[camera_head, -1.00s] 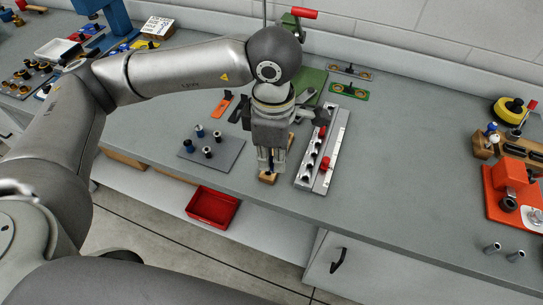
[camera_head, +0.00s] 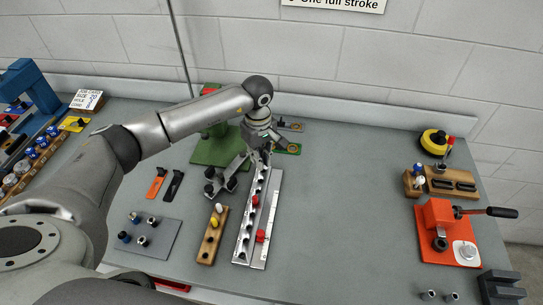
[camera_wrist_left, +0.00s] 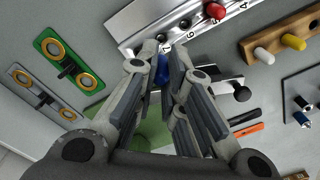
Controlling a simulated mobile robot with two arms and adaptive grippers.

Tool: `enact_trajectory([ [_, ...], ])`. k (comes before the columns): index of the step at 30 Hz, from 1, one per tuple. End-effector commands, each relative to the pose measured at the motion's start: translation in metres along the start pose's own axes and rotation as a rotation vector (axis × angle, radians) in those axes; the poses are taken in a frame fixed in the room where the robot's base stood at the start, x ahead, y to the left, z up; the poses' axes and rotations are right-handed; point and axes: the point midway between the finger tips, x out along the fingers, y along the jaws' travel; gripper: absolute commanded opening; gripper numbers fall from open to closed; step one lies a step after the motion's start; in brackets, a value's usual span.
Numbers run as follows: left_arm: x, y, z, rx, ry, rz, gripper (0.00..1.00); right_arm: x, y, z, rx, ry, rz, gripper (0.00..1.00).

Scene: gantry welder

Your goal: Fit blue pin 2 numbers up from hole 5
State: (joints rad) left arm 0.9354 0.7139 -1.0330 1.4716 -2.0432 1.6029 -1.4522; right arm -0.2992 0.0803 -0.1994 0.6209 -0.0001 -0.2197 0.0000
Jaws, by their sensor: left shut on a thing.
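A long metal rail (camera_head: 244,236) with a row of holes and a numbered strip stands in the middle of the bench; it also shows in the left wrist view (camera_wrist_left: 140,18). My left gripper (camera_head: 263,152) is over the rail's far end. In the left wrist view its fingers (camera_wrist_left: 168,58) are shut on a blue pin (camera_wrist_left: 162,69), close to the rail's numbered edge. Whether the pin's tip is in a hole is hidden. My right gripper is not in view.
A wooden block (camera_head: 207,249) with a white and a yellow pin stands left of the rail. A grey plate (camera_head: 160,240) with several pins lies farther left. An orange press (camera_head: 440,220) stands at right, with clear bench between.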

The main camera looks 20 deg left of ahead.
Motion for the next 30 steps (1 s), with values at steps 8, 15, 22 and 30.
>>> enact_trajectory([
  [8, 0.010, -0.002, -0.004, 0.014, -0.001, -0.001, 0.00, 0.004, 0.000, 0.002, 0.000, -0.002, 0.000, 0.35],
  [15, 0.030, -0.002, -0.003, 0.014, -0.001, -0.002, 0.00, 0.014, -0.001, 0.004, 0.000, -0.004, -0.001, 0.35],
  [22, 0.050, -0.001, -0.003, 0.012, -0.001, 0.000, 0.00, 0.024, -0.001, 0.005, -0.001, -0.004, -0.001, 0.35],
  [30, 0.056, -0.001, -0.003, 0.013, 0.000, 0.000, 0.00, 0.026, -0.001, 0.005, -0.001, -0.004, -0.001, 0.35],
])
